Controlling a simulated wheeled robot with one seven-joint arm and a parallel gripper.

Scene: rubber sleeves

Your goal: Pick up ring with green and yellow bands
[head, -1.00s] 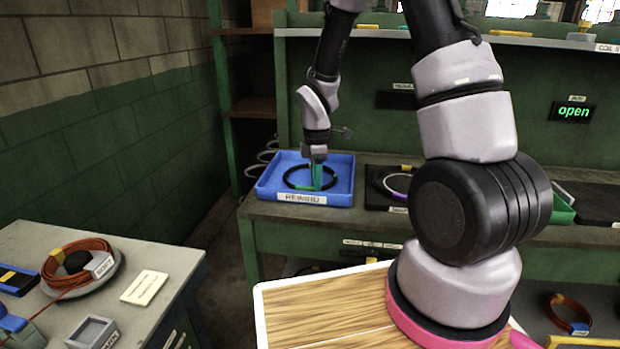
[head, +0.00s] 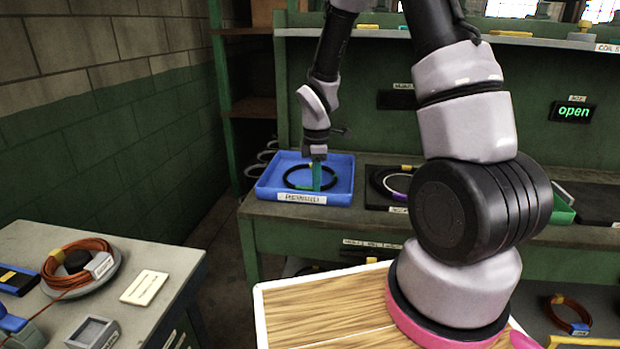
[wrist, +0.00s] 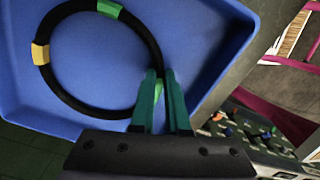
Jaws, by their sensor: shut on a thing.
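The black ring (wrist: 64,93) with a green band (wrist: 109,8) and a yellow band (wrist: 40,54) lies in the blue tray (wrist: 20,90). In the head view the ring (head: 290,180) shows in the labelled blue tray (head: 340,195) on the bench, its bands too small to make out. My gripper (wrist: 160,82) has green fingers, shut on the near right part of the ring in the wrist view. In the head view my gripper (head: 317,186) points down into the tray at the ring's right side. The gripped part of the ring is partly hidden by the fingers.
Right of the tray, a dark tray (head: 375,200) holds another ring, partly hidden by my arm. At lower left, a grey table (head: 180,262) carries an orange coil (head: 75,245) and a small grey box (head: 92,333).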

